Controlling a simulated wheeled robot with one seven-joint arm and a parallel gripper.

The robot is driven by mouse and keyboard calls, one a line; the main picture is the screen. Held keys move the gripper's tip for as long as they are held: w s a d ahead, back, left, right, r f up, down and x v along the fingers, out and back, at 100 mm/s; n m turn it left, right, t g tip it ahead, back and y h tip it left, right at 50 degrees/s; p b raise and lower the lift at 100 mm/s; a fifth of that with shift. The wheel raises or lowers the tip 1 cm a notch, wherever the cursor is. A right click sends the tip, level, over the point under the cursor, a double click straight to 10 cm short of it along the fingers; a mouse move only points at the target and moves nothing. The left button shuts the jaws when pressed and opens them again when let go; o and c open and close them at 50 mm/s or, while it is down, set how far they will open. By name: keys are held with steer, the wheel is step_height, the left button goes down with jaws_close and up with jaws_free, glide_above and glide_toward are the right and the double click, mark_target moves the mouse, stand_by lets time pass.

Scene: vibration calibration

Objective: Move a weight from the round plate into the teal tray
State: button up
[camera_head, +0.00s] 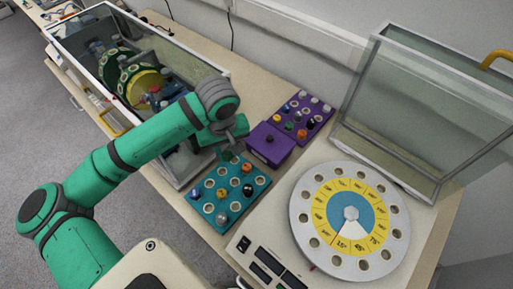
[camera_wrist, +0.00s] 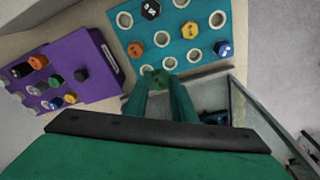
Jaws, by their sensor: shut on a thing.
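My gripper (camera_head: 229,153) is shut on a small dark green weight (camera_wrist: 160,78), held at the fingertips by the edge of the teal tray nearest the glass tank. In the wrist view my gripper (camera_wrist: 163,84) points at the rim of the teal tray (camera_wrist: 172,48); I cannot tell whether the weight touches it. The teal tray (camera_head: 207,222) holds a black weight (camera_head: 247,189), an orange weight (camera_head: 222,193) and others, with several empty holes. The round plate (camera_head: 301,216) is grey with a yellow and blue dial, and its visible rim holes look empty.
A purple box (camera_head: 268,150) with a dark knob and a purple rack (camera_head: 306,116) of coloured weights stand beside the teal tray. A glass tank (camera_head: 185,165) holding round green drums is at the left. A glass cover (camera_head: 385,110) stands behind the round plate.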

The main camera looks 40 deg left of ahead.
steer(key=shift+s+a+f, duration=0.25)
steer(key=shift+a+f, duration=0.1)
steer(key=shift+f, duration=0.85)
steer(key=shift+s+a+f, duration=0.3)
steer(key=shift+a+f, duration=0.1)
steer(key=shift+f, duration=0.75)
steer(key=shift+s+a+f, duration=0.25)
steer(key=shift+a+f, duration=0.1)
steer(key=shift+f, duration=0.85)
steer(key=shift+f, duration=1.2)
steer(key=o, duration=1.1)
steer(key=shift+r, duration=0.1)
steer(key=r, duration=0.7)
steer(key=d+r, duration=0.1)
steer(key=r, duration=0.2)
steer(key=shift+s+r, duration=0.3)
steer(key=shift+s, duration=0.05)
steer(key=shift+w+d, duration=0.1)
